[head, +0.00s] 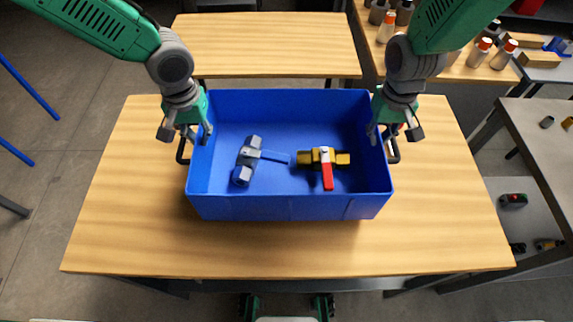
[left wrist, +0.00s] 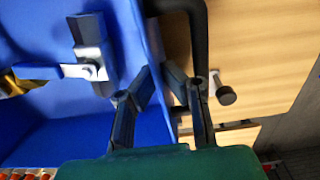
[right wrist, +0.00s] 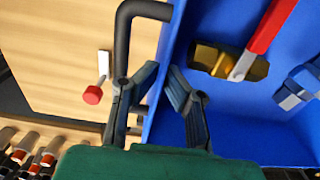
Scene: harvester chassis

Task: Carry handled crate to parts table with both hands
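The blue handled crate (head: 290,207) sits upright on the near wooden table. A black handle stands out from each side; one shows in the left wrist view (left wrist: 200,35), the other in the right wrist view (right wrist: 122,40). My left gripper (left wrist: 157,70) straddles the crate's left wall, one finger inside, one outside beside the handle. My right gripper (right wrist: 164,70) straddles the right wall likewise. Both grippers' tips close in on the wall; exact contact is partly hidden.
The near wooden table (head: 300,250) has bare room around the crate. A second wooden table (head: 265,45) lies behind it, bare. A table with several bottles (head: 480,52) stands at the back right. A grey table (head: 545,140) stands at the right.

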